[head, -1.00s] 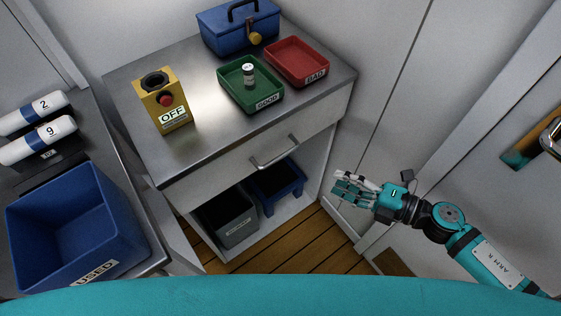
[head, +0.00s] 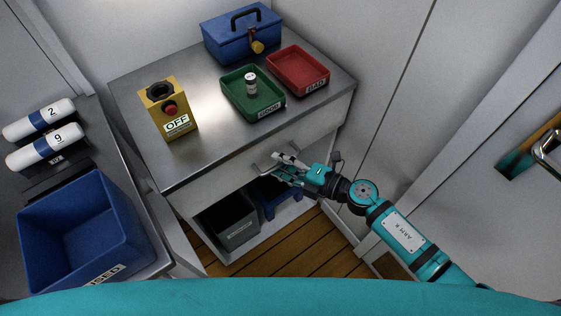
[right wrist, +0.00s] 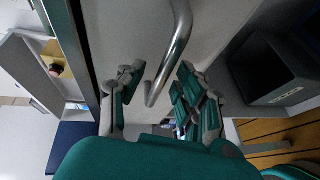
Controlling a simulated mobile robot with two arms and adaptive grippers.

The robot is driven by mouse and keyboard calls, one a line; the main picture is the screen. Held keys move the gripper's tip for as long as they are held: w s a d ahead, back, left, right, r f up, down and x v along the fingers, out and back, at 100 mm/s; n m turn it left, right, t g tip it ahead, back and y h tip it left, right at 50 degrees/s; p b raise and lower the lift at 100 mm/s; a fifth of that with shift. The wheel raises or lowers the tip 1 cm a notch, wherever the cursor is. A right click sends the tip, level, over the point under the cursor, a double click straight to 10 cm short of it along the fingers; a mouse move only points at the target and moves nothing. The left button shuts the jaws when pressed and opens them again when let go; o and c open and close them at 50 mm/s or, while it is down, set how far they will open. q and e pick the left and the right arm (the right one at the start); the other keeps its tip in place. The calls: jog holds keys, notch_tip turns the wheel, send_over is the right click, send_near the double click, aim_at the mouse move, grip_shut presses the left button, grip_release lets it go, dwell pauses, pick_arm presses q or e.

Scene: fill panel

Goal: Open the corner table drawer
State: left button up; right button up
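The corner table (head: 205,75) has a metal top and a pale drawer front (head: 215,185), which looks closed. The drawer's metal bar handle (head: 259,169) is partly hidden by my right gripper (head: 279,167) in the head view. In the right wrist view, the handle (right wrist: 172,55) runs between the spread fingers of my right gripper (right wrist: 155,92). The gripper is open, with visible gaps between its fingers and the bar. My left gripper is in neither view.
On the tabletop are a yellow OFF box (head: 168,112), a green tray (head: 240,100) with a small vial (head: 251,84), a red tray (head: 300,72) and a blue toolbox (head: 240,38). Bins (head: 228,224) stand beneath the drawer. A blue USED bin (head: 85,225) is at left.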

jog(key=shift+w+a, duration=0.15)
jog(key=shift+a, duration=0.05)
grip_shut()
dwell(0.5)
